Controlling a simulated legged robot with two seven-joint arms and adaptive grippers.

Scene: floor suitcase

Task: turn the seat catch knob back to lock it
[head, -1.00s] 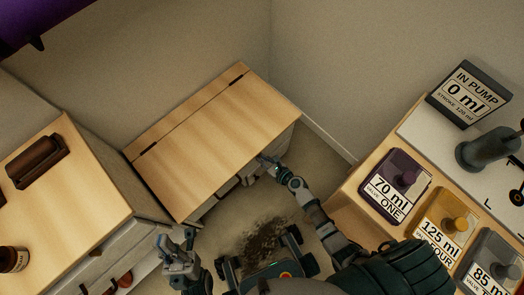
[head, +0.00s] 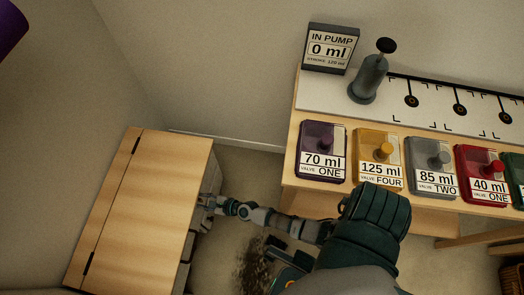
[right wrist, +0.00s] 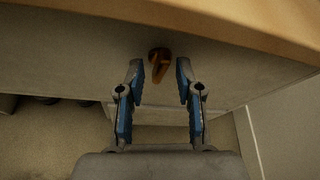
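The seat (head: 150,200) is a box with a closed wooden lid, at the lower left of the head view. The catch knob (right wrist: 158,56) is a small orange-brown piece on the grey front panel, just under the lid's edge in the right wrist view. Its long part hangs close to vertical, slightly tilted. My right gripper (right wrist: 159,84) is open, with one blue-padded finger on each side of the knob's lower part and a gap on both sides. In the head view, my right gripper (head: 211,201) is at the seat's front and the knob is hidden. My left gripper is not in view.
A bench on the right holds a purple (head: 321,152), a yellow (head: 379,160) and several more labelled valve blocks. A grey pump (head: 369,80) and a sign reading 0 ml (head: 331,47) stand behind them. Floor shows between seat and bench.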

